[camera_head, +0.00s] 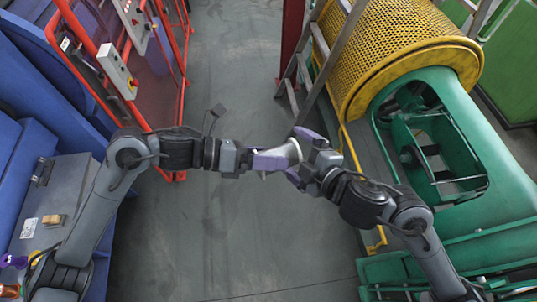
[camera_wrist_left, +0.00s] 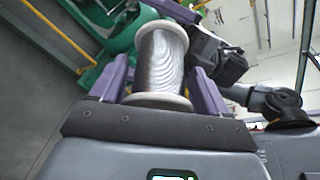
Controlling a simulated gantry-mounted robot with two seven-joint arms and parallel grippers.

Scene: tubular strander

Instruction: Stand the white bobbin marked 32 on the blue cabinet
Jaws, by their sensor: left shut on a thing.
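A bobbin (camera_head: 290,152) with pale flanges and silver wire wound on it is between my two grippers, above the floor. The left wrist view shows the bobbin (camera_wrist_left: 162,60) between two purple fingers; no number is readable. My left gripper (camera_head: 272,160) is shut on it from the left. My right gripper (camera_head: 298,156) faces it from the right, its purple fingers apart on either side of the bobbin's right end; whether they touch it is unclear. Blue cabinet-like bodies (camera_head: 30,65) stand at the left; I cannot tell which is the named cabinet.
A grey surface (camera_head: 48,190) with a label and a small tan part is at the left, with small coloured items at its lower end. A red frame (camera_head: 160,80) stands at upper left. A green machine (camera_head: 480,170) with yellow mesh guard (camera_head: 395,50) fills the right. The middle floor is clear.

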